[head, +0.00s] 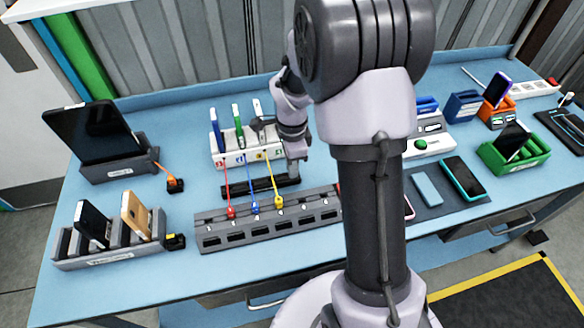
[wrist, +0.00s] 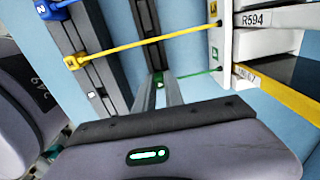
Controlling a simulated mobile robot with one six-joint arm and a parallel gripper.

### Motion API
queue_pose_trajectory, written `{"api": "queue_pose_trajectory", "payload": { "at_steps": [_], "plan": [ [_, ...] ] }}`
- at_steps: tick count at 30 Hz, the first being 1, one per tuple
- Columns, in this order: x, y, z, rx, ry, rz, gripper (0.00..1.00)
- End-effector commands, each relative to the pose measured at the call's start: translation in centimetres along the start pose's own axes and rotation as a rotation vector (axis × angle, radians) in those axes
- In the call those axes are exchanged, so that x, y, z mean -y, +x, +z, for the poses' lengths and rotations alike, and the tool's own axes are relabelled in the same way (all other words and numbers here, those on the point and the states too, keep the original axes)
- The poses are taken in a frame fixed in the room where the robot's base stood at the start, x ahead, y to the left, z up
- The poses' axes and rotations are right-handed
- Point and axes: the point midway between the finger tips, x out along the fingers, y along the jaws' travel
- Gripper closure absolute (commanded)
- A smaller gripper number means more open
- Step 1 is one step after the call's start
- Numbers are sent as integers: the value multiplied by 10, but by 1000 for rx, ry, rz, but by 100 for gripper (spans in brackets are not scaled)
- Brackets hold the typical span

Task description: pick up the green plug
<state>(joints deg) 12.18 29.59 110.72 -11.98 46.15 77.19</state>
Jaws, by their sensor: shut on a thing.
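The green plug (wrist: 160,84) shows in the wrist view between my fingertips, with a thin green cable running right to the white charger block (wrist: 226,45). My gripper (wrist: 158,78) is shut on the plug, above or at a short dark rail (wrist: 150,35); I cannot tell whether they touch. In the head view my arm hides the green plug, and my wrist is just right of the charger block (head: 236,158). The yellow plug (wrist: 72,62) and blue plug (wrist: 48,8) sit on the long grey socket strip (wrist: 108,78), left of my fingers.
The red plug (head: 230,211) also sits on the strip. A dark tablet (head: 92,130) stands in a dock at the left, with a phone rack (head: 110,252) in front. Phones and a green holder (head: 514,153) are at the right.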

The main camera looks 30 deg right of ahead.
Motion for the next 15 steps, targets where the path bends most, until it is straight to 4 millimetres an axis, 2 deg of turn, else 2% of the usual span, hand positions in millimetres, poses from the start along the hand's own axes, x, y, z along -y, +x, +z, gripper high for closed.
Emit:
{"api": "queue_pose_trajectory", "payload": {
  "at_steps": [5,11,15],
  "plan": [
    [1,-30,0,-1,0,-3,100],
    [-40,-33,0,0,1,1,100],
    [-75,-36,0,-1,0,0,100]
  ]
}}
